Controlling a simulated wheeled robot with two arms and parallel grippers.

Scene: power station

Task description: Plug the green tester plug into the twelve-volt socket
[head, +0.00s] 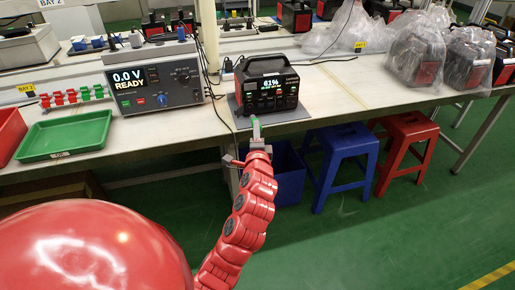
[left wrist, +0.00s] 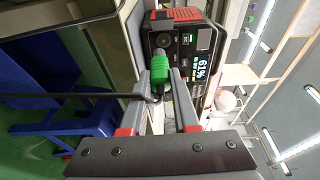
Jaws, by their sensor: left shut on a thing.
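The green tester plug (left wrist: 160,70) sits between the fingers of my left gripper (left wrist: 158,92), which is shut on it. In the head view the plug (head: 256,127) shows above my left gripper (head: 257,146), in front of the power station (head: 267,88). In the left wrist view its tip points at a round socket on the power station's front (left wrist: 163,40); I cannot tell whether it touches or enters it. The station's display reads 61%. The twelve-volt label is too small to read. The tester (head: 158,82) reads 0.0 V READY. My right gripper is out of view.
The power station stands on a grey mat (head: 290,115) near the bench's front edge. A green tray (head: 66,135) and several red and green plugs (head: 72,96) lie at left. Bagged units (head: 415,55) stand at right. Blue (head: 343,140) and red (head: 408,130) stools stand below.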

